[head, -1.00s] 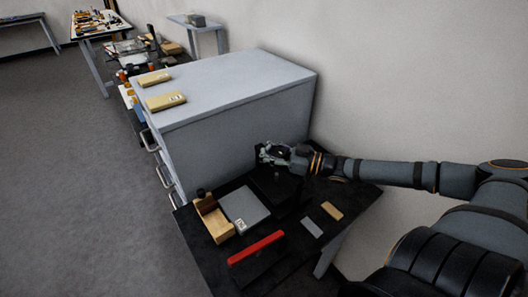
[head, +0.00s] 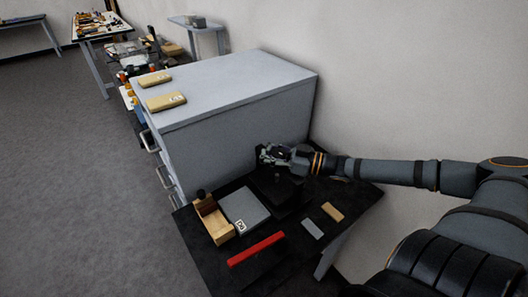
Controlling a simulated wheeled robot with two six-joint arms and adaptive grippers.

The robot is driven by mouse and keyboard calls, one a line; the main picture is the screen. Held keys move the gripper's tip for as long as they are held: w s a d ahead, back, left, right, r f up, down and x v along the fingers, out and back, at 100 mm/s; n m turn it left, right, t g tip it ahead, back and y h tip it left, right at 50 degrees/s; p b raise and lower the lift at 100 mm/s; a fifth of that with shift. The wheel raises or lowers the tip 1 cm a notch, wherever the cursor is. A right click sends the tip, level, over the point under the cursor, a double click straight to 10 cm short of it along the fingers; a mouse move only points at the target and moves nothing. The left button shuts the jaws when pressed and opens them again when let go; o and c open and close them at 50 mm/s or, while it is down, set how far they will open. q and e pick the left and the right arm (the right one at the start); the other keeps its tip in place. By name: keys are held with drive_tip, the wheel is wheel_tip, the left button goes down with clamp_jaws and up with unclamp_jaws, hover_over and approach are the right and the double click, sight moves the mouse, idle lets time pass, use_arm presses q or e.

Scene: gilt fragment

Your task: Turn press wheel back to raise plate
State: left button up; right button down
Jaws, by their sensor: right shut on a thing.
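A black press (head: 278,190) stands at the back of the black table, against the side of the grey cabinet. My right gripper (head: 268,154) is at the top of the press and is shut on a part there, most likely the press wheel. The fingers and the dark background hide most of the wheel. The press plate is too dark to make out, so I cannot tell its height. My left gripper is not in the picture.
On the black table (head: 190,235) are a wooden block holder (head: 215,222), a grey slab (head: 243,208), a red bar (head: 256,249) and two small strips, grey (head: 312,229) and tan (head: 333,211). The grey cabinet (head: 235,85) stands close behind.

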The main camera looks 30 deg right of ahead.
drive_tip(key=shift+d, duration=0.1)
drive_tip(key=c, duration=1.6)
unclamp_jaws()
drive_tip(key=o, duration=0.5)
drive_tip(key=shift+d, duration=0.2)
drive_tip(key=shift+a, duration=0.15)
